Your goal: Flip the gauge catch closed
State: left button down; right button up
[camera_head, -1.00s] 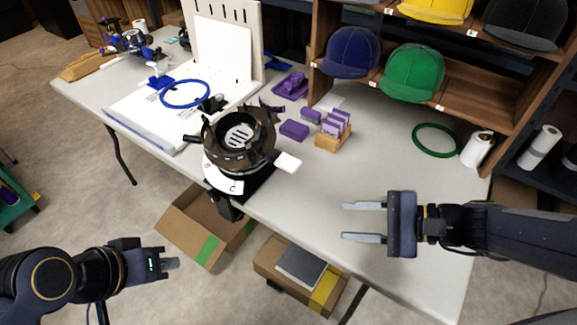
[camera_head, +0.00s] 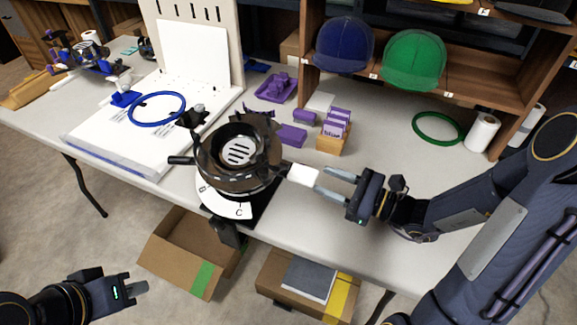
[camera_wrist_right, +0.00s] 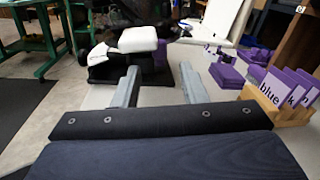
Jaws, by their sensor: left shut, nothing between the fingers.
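A black round hooping fixture (camera_head: 238,160) with a slotted disc in its middle stands at the table's front edge. A white tab (camera_head: 303,174) sticks out from its right side; I take it as the gauge catch, but cannot be sure. It also shows in the right wrist view (camera_wrist_right: 138,40), beyond the fingertips. My right gripper (camera_head: 324,181) is open, its fingers pointing left at the tab, very close to it; contact cannot be told. It also shows in the wrist view (camera_wrist_right: 160,80), nothing between its fingers. My left gripper (camera_head: 138,288) is shut and empty, low at the left, away from the table.
Purple blocks (camera_head: 292,135) and a wooden card holder (camera_head: 332,140) stand behind the tab. A blue hoop (camera_head: 157,94) lies on a white board at left. A green hoop (camera_head: 438,115) lies at right. Open cardboard boxes (camera_head: 180,255) sit on the floor below.

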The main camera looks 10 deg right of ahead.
jog(key=x, duration=0.7)
jog(key=shift+a+b, duration=0.2)
jog(key=shift+b, duration=0.1)
grip_shut()
